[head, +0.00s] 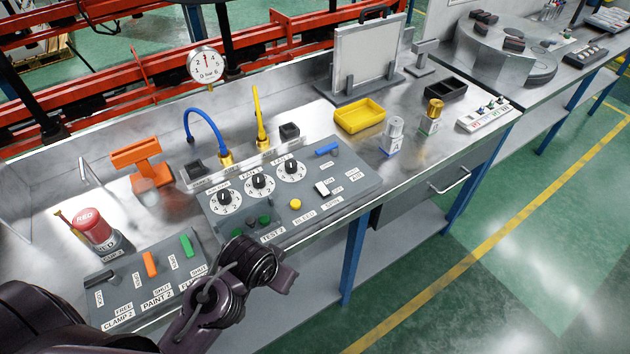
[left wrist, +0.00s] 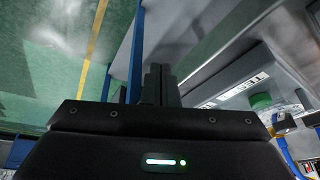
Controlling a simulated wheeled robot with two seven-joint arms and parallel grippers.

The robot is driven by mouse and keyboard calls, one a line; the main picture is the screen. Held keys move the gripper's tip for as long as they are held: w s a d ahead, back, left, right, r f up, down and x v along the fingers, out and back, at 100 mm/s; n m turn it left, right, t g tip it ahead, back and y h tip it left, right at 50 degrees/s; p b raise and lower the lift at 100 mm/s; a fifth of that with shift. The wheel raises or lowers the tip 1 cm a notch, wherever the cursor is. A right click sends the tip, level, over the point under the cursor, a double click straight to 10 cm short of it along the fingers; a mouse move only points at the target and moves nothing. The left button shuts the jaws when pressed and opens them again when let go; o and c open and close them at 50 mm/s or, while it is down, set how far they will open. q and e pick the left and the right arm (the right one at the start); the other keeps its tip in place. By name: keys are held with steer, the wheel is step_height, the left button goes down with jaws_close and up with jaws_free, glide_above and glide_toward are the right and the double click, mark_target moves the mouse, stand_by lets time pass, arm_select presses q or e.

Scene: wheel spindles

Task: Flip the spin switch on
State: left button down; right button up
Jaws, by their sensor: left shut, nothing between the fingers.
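The grey TEST 2 panel (head: 365,183) lies on the metal bench in the head view. A small white switch (head: 321,188) stands on its right part, above a label that seems to read SPIN. Small labels lie beside it; its setting is too small to tell. My left gripper (left wrist: 157,72) is shut and empty in the left wrist view, with the panel's edge to its right. In the head view my left arm reaches in at the lower left and ends in front of the panel's front edge, apart from the white switch. My right gripper is not in view.
The panel also carries a yellow button (head: 295,204), a blue lever (head: 327,149), dials (head: 260,184) and green buttons (head: 264,220). A panel with orange and green levers (head: 150,264) lies left. A yellow tray (head: 360,116) and two small bottles (head: 392,136) stand behind, to the right.

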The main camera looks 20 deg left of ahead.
arm_select(q)
steer(key=w+a+r+m+t+h, duration=0.2)
steer(key=w+r+m+t+h, duration=0.2)
steer(key=w+r, duration=1.1)
steer(key=shift+w+a+m, duration=0.2)
steer(key=shift+w+m, duration=0.4)
steer(key=shift+m, duration=0.4)
